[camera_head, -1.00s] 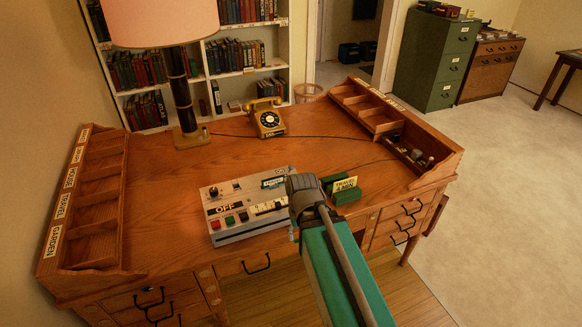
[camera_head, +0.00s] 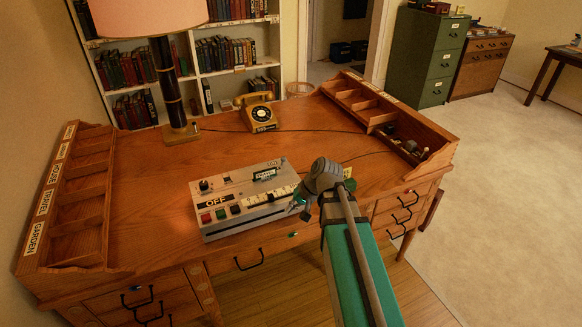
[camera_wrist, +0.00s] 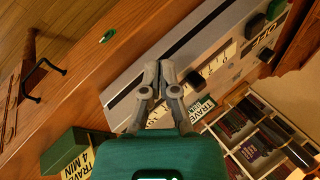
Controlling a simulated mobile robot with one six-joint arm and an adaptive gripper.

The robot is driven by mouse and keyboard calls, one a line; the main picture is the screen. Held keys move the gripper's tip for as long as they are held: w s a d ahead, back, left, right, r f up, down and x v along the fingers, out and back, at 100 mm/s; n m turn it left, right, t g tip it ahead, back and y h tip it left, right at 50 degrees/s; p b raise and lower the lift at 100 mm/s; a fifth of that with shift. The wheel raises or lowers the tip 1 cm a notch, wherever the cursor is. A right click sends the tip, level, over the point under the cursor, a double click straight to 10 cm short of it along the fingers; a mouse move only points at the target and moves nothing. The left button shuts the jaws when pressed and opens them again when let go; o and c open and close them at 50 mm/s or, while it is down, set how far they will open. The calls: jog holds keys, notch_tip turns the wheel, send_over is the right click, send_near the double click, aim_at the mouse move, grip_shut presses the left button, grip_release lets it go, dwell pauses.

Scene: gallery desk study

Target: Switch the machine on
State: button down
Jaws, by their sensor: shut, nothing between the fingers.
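The machine (camera_head: 268,222) is a grey box on the desk. Its sloping top carries an OFF label (camera_head: 216,201), a red button (camera_head: 206,218), a green button (camera_head: 220,213), a dark button (camera_head: 235,209), a black knob (camera_head: 204,186) and a pale scale strip (camera_head: 272,196). My gripper (camera_head: 302,208) is at the machine's right end, fingers together and empty. In the wrist view the closed fingertips (camera_wrist: 158,66) lie over the machine's near right part, apart from the OFF label (camera_wrist: 264,38) and the buttons. I cannot tell whether they touch it.
A green box with a travel card (camera_wrist: 65,150) stands right of the machine, mostly hidden by my arm in the head view. A telephone (camera_head: 260,114) and lamp (camera_head: 180,90) stand behind. Organisers line the left (camera_head: 42,210) and right (camera_head: 420,150) sides. The desk left of the machine is clear.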

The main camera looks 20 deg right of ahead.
aim_at(283, 161)
jog(key=w+d+r+m+t+y+b, duration=0.2)
jog(key=w+d+m+t+b, duration=0.1)
jog(key=w+d, duration=0.3)
jog(key=w+d+r+m+t+y+b, duration=0.2)
jog(key=w+d+m+t+y+b, duration=0.1)
jog(key=d, duration=0.6)
jog(key=w+m+t+b, duration=0.1)
jog(key=w+t, duration=0.1)
jog(key=t, duration=0.1)
jog(key=shift+w+d+m+b, duration=0.2)
jog(key=shift+w+m+b, duration=0.1)
jog(key=shift+w, duration=0.05)
jog(key=shift+w+a+f, duration=0.1)
jog(key=b+x, duration=0.2)
jog(key=x, duration=1.1)
jog(key=shift+w+a+b, duration=0.25)
jog(key=shift+a+b, duration=0.05)
jog(key=shift+b, duration=0.05)
jog(key=shift+d, duration=0.2)
jog(key=shift+w+p, duration=0.1)
jog(key=shift+p, duration=0.3)
